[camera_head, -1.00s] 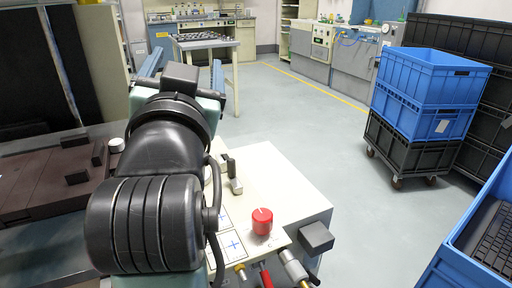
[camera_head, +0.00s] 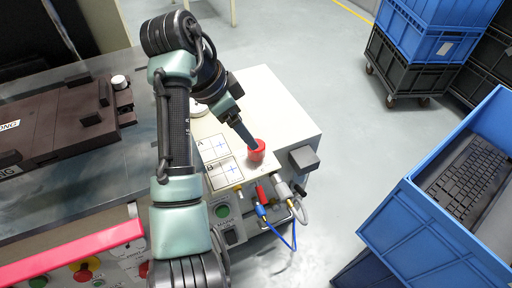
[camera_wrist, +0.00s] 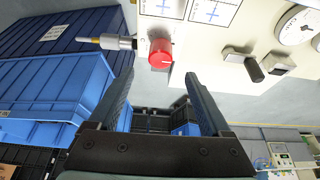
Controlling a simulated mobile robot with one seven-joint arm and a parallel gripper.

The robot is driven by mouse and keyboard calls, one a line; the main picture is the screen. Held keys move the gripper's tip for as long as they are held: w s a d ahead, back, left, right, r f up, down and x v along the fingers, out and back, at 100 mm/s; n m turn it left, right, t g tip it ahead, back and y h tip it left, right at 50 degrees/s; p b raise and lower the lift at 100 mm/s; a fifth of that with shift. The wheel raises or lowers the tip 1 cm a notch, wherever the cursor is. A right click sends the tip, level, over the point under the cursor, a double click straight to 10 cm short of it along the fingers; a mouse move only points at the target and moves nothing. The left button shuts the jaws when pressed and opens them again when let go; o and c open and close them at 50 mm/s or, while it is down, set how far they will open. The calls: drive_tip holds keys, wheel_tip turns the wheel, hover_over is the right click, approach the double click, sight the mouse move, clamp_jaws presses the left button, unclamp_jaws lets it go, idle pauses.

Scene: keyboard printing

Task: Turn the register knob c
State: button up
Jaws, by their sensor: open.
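The red register knob (camera_head: 257,152) stands on the cream top of the machine (camera_head: 285,118), near its front right corner. It is a short red cylinder, and it also shows in the wrist view (camera_wrist: 160,54) with a pale line on it. My gripper (camera_head: 248,141) is right above and beside the knob in the head view, with its fingers pointing down at it. In the wrist view my gripper (camera_wrist: 160,75) is open, and the knob appears just past the fingertips, in line with the gap. I cannot tell whether a finger touches it.
A dark grey box (camera_head: 303,159) sticks out right of the knob. Connectors and a blue cable (camera_head: 294,234) hang at the front. Marked squares A and B (camera_head: 215,147) lie left of the knob. A blue crate (camera_head: 425,215) holding a keyboard (camera_head: 465,178) stands right.

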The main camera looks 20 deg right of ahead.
drive_tip(key=b+x, duration=0.2)
drive_tip(key=x, duration=0.6)
drive_tip(key=shift+d+f, duration=0.15)
drive_tip(key=shift+f, duration=0.1)
drive_tip(key=shift+r, duration=0.1)
clamp_jaws()
